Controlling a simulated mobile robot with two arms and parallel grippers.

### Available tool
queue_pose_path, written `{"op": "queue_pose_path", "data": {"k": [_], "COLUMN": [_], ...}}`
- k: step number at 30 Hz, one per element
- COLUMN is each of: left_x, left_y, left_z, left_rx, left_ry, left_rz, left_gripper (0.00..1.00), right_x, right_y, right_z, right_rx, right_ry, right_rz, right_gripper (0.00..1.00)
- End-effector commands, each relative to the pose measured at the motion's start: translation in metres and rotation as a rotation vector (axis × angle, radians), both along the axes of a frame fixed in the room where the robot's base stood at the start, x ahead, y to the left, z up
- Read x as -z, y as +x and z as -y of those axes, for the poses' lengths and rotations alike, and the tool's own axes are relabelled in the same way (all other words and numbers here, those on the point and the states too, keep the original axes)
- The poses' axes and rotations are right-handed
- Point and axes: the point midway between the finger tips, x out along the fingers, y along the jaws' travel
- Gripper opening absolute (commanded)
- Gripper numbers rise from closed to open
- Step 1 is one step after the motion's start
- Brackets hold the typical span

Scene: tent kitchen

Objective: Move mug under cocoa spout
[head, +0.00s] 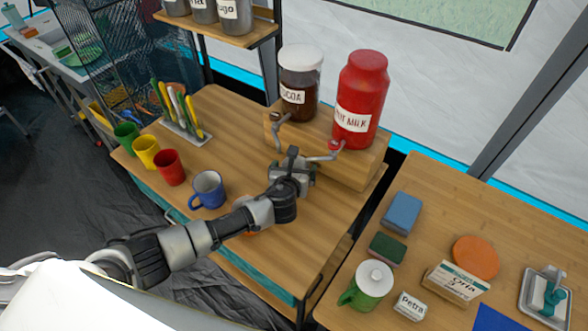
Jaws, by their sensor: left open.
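The cocoa dispenser (300,85) is a clear jar with a white lid and brown contents, on a wooden stand. Its grey cocoa spout (278,134) hangs from the stand's front. A blue mug (208,190) stands upright on the wooden counter, left of my left gripper. A red mug (169,167), yellow mug (146,151) and green mug (126,136) stand in a row farther left. My left gripper (293,160) is open just in front of the stand, close to the spouts and apart from these mugs. I see no mug in it, though the arm hides part of the counter.
A red hot-milk dispenser (362,90) stands right of the cocoa, with its own spout (322,156). A utensil tray (186,131) is behind the mugs. An orange object (250,232) is mostly hidden by my arm. The right table (420,215) holds several items, including a lidded green mug (368,290).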

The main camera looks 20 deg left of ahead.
Motion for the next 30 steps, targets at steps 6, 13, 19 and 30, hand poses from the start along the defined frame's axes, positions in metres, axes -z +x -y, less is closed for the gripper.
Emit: {"op": "queue_pose_path", "data": {"k": [6, 13, 19, 30], "left_x": [0.000, 0.000, 0.000, 0.000], "left_y": [0.000, 0.000, 0.001, 0.007], "left_z": [0.000, 0.000, -0.005, -0.035], "left_rx": [0.000, 0.000, -0.001, -0.003], "left_ry": [0.000, 0.000, 0.002, 0.002], "left_rz": [0.000, -0.001, -0.001, -0.002], "left_gripper": [0.80, 0.55, 0.55, 0.55], "right_x": [0.000, 0.000, -0.002, -0.008], "right_y": [0.000, 0.000, 0.000, 0.000], "right_z": [0.000, 0.000, 0.000, -0.001], "right_rx": [0.000, 0.000, 0.000, 0.000], "right_ry": [0.000, 0.000, 0.000, 0.001], "right_rz": [0.000, 0.000, 0.000, 0.000], "right_gripper": [0.00, 0.00, 0.00, 0.00]}}
